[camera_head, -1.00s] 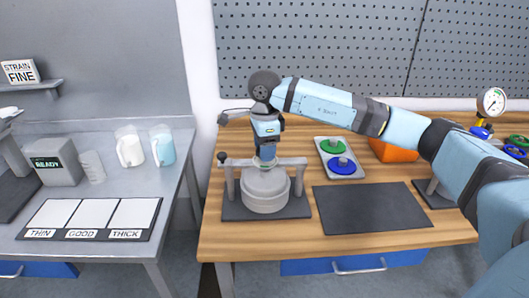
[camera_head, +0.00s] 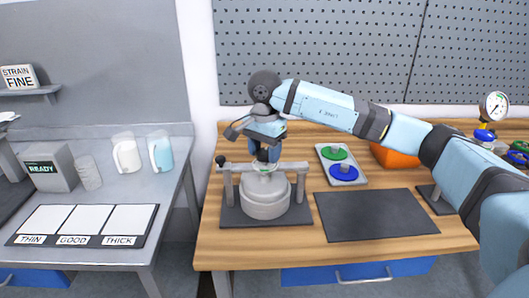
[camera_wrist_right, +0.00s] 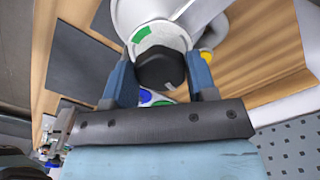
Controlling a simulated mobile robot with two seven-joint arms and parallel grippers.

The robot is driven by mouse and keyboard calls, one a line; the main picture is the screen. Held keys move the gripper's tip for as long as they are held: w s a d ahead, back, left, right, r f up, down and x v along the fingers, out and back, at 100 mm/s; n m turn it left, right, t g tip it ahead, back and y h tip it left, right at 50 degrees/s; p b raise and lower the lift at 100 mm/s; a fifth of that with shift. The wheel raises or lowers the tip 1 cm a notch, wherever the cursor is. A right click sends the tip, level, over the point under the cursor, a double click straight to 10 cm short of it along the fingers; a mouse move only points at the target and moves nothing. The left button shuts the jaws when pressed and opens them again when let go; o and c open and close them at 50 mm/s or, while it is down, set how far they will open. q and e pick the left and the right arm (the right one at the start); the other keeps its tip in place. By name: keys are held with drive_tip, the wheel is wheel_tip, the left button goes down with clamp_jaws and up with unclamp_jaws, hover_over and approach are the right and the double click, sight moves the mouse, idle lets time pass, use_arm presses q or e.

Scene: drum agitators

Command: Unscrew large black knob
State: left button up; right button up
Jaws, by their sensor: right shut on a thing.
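The large black knob (camera_wrist_right: 160,68) sits between the two blue fingers of my right gripper (camera_wrist_right: 161,82) in the right wrist view, which is shut on it. A white round cap with a green mark (camera_wrist_right: 160,35) shows right behind the knob. In the head view my right gripper (camera_head: 265,153) points down over the middle of the crossbar (camera_head: 290,166) above the grey lidded pot (camera_head: 265,203). The knob is hidden by the gripper in the head view. My left gripper is not in view.
The pot stands on a dark mat (camera_head: 232,217) on the wooden bench. A small black ball (camera_head: 221,160) tops the crossbar's left end. To the right are a tray (camera_head: 357,180) with green and blue discs, an empty dark mat (camera_head: 375,214) and an orange bin (camera_head: 393,155).

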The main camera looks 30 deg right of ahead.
sight(264, 152)
drive_tip(key=shift+s+a+f, duration=0.1)
drive_tip(key=shift+f, duration=0.15)
drive_tip(key=o, duration=0.9)
drive_tip(key=shift+r, duration=0.1)
wheel_tip(264, 152, up, 14)
drive_tip(key=shift+f, duration=0.1)
